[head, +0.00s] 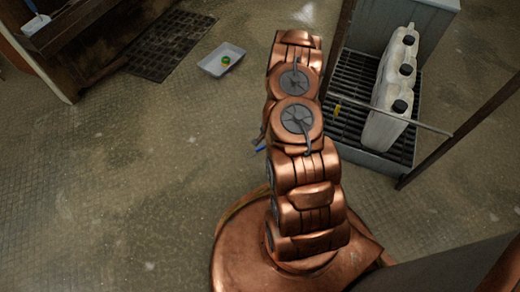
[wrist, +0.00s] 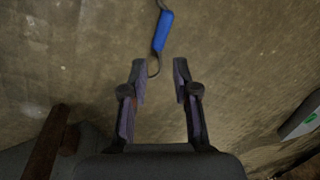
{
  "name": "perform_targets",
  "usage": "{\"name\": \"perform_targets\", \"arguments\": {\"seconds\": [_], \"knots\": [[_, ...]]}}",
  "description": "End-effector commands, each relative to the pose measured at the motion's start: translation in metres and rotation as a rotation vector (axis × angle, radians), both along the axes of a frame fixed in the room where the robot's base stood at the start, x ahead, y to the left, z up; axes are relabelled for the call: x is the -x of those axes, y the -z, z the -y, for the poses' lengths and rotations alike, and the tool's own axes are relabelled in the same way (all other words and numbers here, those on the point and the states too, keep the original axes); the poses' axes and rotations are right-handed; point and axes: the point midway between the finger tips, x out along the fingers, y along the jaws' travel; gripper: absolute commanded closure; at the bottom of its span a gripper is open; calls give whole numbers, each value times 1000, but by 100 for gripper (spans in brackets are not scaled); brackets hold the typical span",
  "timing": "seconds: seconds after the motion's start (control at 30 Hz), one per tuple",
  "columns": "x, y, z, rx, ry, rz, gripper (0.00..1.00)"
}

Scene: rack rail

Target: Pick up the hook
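A hook with a blue grip (wrist: 162,32) and thin dark wire ends shows at the top middle of the wrist view. Its lower wire end curves down between my fingertips, nearer the left one. My gripper (wrist: 160,78) is open, with nothing clamped between its fingers. In the head view a small blue piece of the hook (head: 261,149) shows just left of my arm. My arm hides most of the gripper and the hook there. I cannot tell what the hook hangs from or rests on.
A thin rail (head: 400,119) runs between dark posts right of my arm, with a small yellow thing (head: 337,109) near its left end. Behind stand white jugs (head: 391,90) with black caps. A grey tray (head: 212,68) holding a green ring lies on open floor at left.

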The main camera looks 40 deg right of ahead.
Motion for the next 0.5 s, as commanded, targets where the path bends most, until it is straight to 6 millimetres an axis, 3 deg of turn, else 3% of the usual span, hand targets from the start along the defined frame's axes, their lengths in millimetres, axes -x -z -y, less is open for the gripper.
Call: {"name": "perform_targets", "arguments": {"seconds": [0.5], "knots": [[-5,41,2,-1,-2,0,70]]}}
